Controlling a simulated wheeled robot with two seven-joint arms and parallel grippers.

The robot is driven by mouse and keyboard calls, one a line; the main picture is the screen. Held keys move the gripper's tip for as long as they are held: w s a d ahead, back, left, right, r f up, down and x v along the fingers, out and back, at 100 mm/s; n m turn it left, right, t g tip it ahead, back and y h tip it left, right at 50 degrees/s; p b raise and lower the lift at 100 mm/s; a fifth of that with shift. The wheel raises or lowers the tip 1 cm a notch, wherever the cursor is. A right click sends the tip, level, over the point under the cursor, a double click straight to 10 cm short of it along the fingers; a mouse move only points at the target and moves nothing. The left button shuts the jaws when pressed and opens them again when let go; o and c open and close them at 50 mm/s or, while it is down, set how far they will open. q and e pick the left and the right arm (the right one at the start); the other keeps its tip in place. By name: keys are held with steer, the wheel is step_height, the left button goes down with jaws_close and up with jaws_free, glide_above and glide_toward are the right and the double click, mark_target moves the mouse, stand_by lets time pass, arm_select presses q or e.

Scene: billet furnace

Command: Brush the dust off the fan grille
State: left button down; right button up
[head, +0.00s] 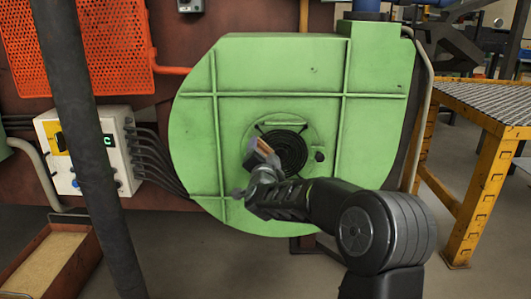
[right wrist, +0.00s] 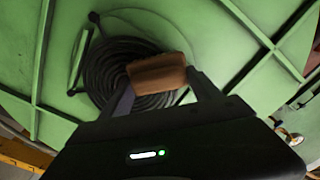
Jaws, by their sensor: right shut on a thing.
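The fan grille (head: 291,153) is a dark round grille of rings in the middle of the green fan housing (head: 240,65). My right gripper (head: 262,160) is in front of its left side, shut on a brush (head: 266,147) with a brown wooden body. In the right wrist view, the brush (right wrist: 157,71) sits between the fingertips and covers part of the grille (right wrist: 108,66). Its bristles are not clear, and I cannot tell whether it touches the grille. Dust cannot be made out. My left gripper is not in view.
A control box (head: 88,150) with cables stands left of the housing, behind a dark upright pole (head: 85,120). A rusty tray (head: 50,258) lies on the floor at lower left. A yellow-framed table (head: 485,180) with a mesh top stands at right.

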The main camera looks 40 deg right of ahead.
steer(key=shift+s, duration=0.1)
steer(key=shift+v, duration=2.9)
steer(key=shift+a+b, duration=0.1)
steer(key=shift+b, duration=0.2)
steer(key=v, duration=0.3)
